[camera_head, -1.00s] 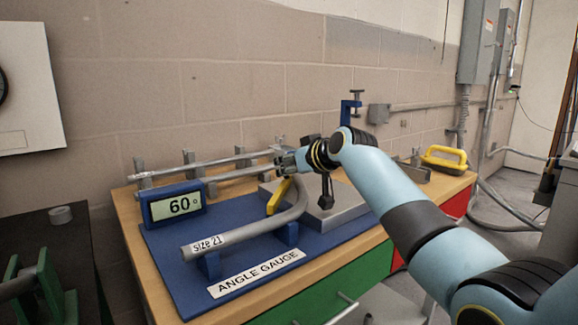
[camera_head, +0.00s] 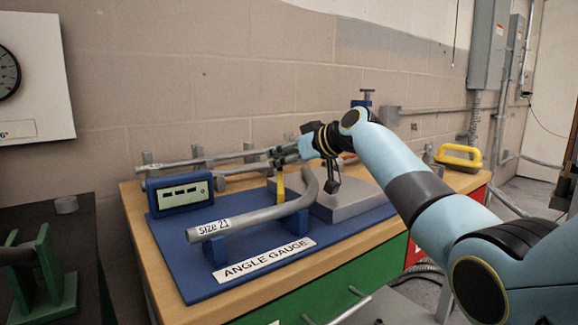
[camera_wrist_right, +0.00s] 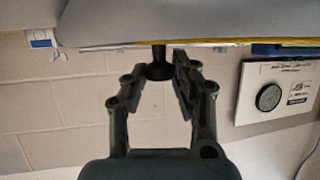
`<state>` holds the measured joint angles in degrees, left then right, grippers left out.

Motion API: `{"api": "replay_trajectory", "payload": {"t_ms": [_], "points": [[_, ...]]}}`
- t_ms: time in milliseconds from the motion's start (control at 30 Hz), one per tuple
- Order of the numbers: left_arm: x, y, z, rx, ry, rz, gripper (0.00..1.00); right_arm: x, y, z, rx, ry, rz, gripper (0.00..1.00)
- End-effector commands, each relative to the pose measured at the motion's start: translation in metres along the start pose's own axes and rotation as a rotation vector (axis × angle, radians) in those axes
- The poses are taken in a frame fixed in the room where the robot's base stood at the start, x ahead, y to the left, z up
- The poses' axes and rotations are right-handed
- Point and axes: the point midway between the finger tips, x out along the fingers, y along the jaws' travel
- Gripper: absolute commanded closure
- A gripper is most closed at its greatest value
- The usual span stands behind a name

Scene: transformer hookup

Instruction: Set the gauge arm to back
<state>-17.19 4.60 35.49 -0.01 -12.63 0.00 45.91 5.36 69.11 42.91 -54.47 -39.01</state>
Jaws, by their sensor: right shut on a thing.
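The yellow gauge arm (camera_head: 280,186) stands on the blue angle gauge base (camera_head: 182,262), beside the bent grey pipe marked size 21 (camera_head: 262,217). My right gripper (camera_head: 277,155) is at the top of the gauge arm, shut on its dark knob. In the right wrist view the dark knob (camera_wrist_right: 158,70) sits between the fingers of the right gripper (camera_wrist_right: 160,64). The gauge display (camera_head: 186,193) shows only dashes. My fingers partly hide the arm's upper end. My left gripper is not in view.
Long grey pipes (camera_head: 207,160) lie on a rack behind the gauge. A grey block (camera_head: 345,203) is right of the bent pipe. A yellow-handled tool (camera_head: 458,157) is at the bench's far right. A green stand (camera_head: 48,270) is at the left.

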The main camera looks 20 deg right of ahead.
Motion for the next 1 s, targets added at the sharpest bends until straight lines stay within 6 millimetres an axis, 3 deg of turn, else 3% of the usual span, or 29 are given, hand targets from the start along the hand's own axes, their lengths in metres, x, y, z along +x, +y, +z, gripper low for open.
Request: {"api": "replay_trajectory", "payload": {"t_ms": [167, 200, 367, 733, 867, 1000], "points": [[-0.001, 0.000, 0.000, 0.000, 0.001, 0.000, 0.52, 0.000, 0.000, 0.002, 0.002, -0.005, -0.001, 1.00], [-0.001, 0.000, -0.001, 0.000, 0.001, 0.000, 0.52, 0.000, 0.000, 0.002, 0.002, -0.005, 0.000, 0.73], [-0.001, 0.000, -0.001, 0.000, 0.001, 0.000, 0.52, 0.000, 0.000, 0.001, 0.002, -0.004, 0.001, 0.52], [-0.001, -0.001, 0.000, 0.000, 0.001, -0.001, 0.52, -0.007, 0.001, 0.000, 0.000, -0.001, 0.003, 0.51], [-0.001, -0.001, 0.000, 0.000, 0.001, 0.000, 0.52, -0.027, 0.001, 0.001, -0.002, -0.001, 0.005, 0.51], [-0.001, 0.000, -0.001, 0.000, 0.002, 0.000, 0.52, -0.059, 0.001, 0.001, -0.003, -0.002, 0.004, 0.51]]}}
